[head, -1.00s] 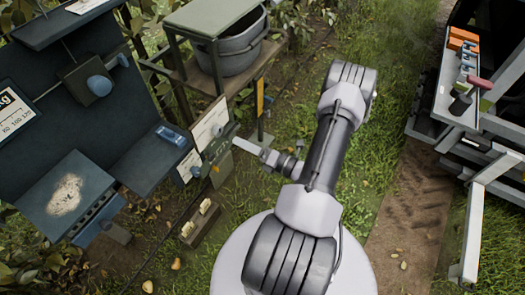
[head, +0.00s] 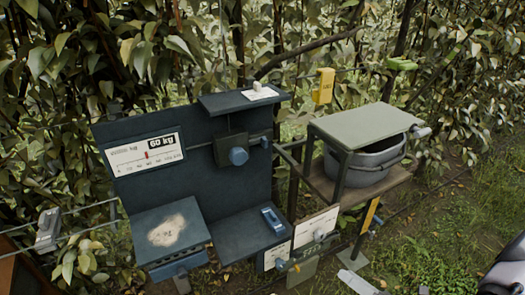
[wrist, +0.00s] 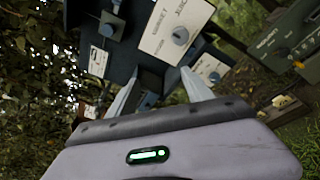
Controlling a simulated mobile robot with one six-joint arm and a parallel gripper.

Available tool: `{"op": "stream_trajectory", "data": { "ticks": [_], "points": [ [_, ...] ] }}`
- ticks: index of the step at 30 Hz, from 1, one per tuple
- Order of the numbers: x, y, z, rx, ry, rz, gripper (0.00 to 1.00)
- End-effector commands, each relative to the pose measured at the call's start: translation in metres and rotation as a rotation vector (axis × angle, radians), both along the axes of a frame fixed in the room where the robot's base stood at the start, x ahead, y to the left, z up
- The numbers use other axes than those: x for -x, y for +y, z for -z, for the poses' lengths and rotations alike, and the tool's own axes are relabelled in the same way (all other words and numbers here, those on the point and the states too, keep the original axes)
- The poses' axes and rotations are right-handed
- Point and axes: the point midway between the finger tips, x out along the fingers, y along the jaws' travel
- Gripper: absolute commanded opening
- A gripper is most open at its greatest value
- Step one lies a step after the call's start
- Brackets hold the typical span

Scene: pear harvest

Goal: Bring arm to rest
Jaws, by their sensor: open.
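My gripper (wrist: 158,84) shows in the wrist view with its two pale fingers spread wide and nothing between them. Beyond the fingers are a white panel with a grey knob (wrist: 180,36) and dark equipment; I cannot tell the exact gap. In the head view a pale finger (head: 352,281) shows at the bottom edge, below the white panels of the weighing station. My arm (head: 505,272) is only partly in view at the lower right corner.
The dark weighing station (head: 235,180) has a dial reading 60 kg (head: 145,153) and a dusty plate (head: 165,232). Beside it a grey bucket (head: 365,165) stands under a green lid (head: 367,128). Foliage fills the back. Grass (head: 450,215) lies open at right.

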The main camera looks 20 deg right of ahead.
Motion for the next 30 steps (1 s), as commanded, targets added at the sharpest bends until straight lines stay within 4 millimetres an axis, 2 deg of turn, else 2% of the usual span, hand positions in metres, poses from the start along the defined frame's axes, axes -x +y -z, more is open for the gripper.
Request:
{"op": "stream_trajectory", "data": {
  "ticks": [1,4,6,9,12,15,19,20,24,30],
  "points": [
    [-0.020,0.024,-0.013,0.143,0.004,-0.174,0.59],
    [-0.043,0.096,-0.045,0.505,-0.019,-0.599,0.59],
    [-0.043,0.144,-0.061,0.773,-0.069,-0.881,0.59],
    [-0.030,0.200,-0.076,1.176,-0.194,-1.240,0.59],
    [-0.011,0.239,-0.087,1.603,-0.384,-1.526,0.59],
    [0.004,0.264,-0.100,2.021,-0.613,-1.693,0.59],
    [0.016,0.281,-0.118,2.431,-0.871,-1.730,0.59],
    [0.017,0.284,-0.121,-2.457,0.899,1.696,0.59],
    [0.021,0.289,-0.132,-2.395,0.915,1.534,0.59],
    [0.021,0.289,-0.132,-2.392,0.915,1.528,0.59]
  ]
}}
